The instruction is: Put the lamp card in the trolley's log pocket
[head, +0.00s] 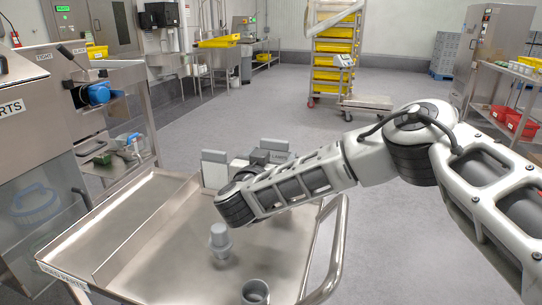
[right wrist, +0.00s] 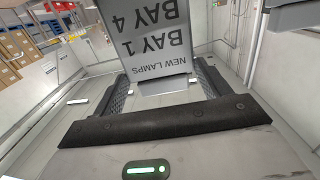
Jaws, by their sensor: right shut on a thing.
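The lamp card (right wrist: 150,42) is a grey plate with dark print reading "NEW LAMPS", "BAY 1" and "BAY 4", upside down in the right wrist view. My right gripper (right wrist: 163,84) is shut on its near edge, one dark finger on each side. In the head view my right gripper (head: 262,159) is over the far end of the steel trolley (head: 150,222), partly hidden behind my wrist. Light grey upright pieces show around it there; I cannot tell which is card or pocket. The log pocket cannot be made out for sure. My left gripper is out of view.
A grey stepped part (head: 220,240) and a hollow grey cylinder (head: 255,292) stand on the trolley's right section. A steel cabinet (head: 30,130) is at the left. A rack of yellow bins (head: 335,60) stands behind. The floor beyond the trolley is mostly clear.

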